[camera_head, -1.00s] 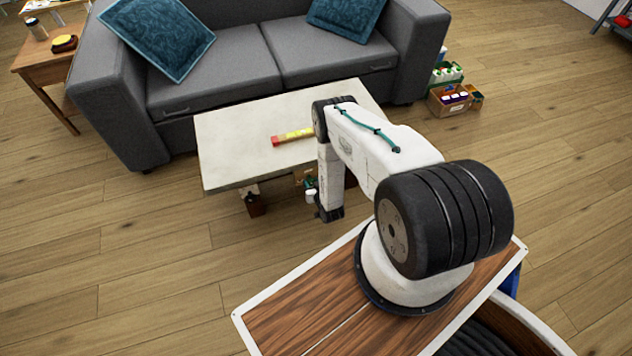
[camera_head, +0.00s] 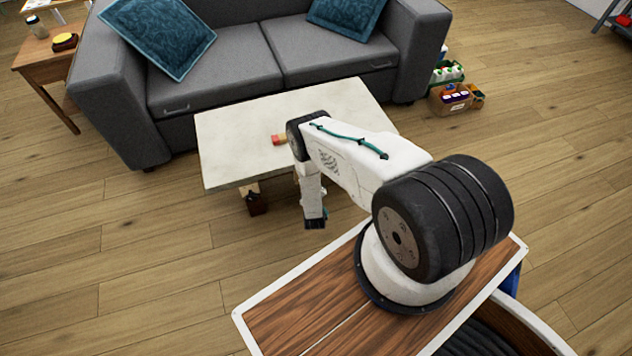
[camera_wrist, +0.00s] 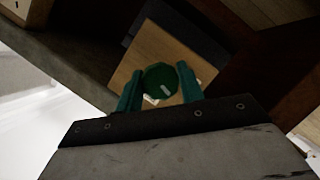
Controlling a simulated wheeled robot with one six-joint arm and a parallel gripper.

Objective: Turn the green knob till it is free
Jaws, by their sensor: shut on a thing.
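In the wrist view the green knob (camera_wrist: 162,86), round and dark green with a pale mark on its face, sits between the two teal fingers of my gripper (camera_wrist: 158,74). The fingers are shut on its sides. Behind it is a light wooden panel (camera_wrist: 152,52) in a dark surround. I cannot tell whether the knob is still joined to the panel.
A red and yellow thing (camera_head: 279,140) lies on the table, mostly hidden by my arm. A dark brown object (camera_head: 256,200) shows under the table's front edge. A grey sofa (camera_head: 230,60) stands behind. The floor at left is clear.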

